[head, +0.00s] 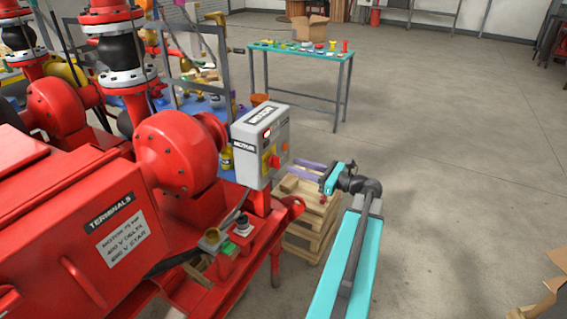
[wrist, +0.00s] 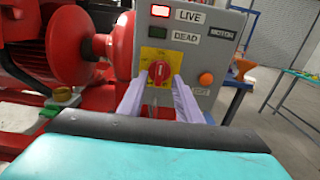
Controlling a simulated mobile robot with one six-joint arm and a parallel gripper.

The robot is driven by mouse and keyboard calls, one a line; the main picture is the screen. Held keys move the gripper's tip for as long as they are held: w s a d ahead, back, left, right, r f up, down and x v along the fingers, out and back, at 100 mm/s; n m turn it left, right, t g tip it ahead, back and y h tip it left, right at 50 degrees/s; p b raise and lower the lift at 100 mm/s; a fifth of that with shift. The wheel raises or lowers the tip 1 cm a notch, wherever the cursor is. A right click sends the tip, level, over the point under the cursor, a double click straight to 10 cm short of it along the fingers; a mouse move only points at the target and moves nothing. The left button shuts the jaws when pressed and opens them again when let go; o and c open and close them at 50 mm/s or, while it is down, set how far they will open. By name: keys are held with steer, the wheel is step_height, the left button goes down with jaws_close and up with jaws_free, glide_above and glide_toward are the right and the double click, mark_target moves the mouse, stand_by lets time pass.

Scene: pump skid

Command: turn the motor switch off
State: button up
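The grey motor switch box (head: 250,150) stands at the end of the red pump skid; it also fills the upper middle of the wrist view (wrist: 215,50). Its red rotary knob (wrist: 160,72) sits on a yellow plate (wrist: 149,56), with its white mark looking about upright. The LIVE lamp (wrist: 160,11) is lit red; the DEAD lamp (wrist: 157,32) looks dim. My gripper (head: 296,169) is open, its two purple fingers pointing at the knob. In the wrist view the fingertips (wrist: 159,77) lie to either side of the knob; I cannot tell whether they touch it.
An orange button (wrist: 206,78) is right of the knob on the box. Wooden pallets (head: 308,215) are stacked below my gripper. A small control station (head: 232,245) stands on the skid.

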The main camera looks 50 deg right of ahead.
mark_target(275, 162)
steer(key=shift+p+x, duration=0.5)
steer(key=shift+x, duration=2.35)
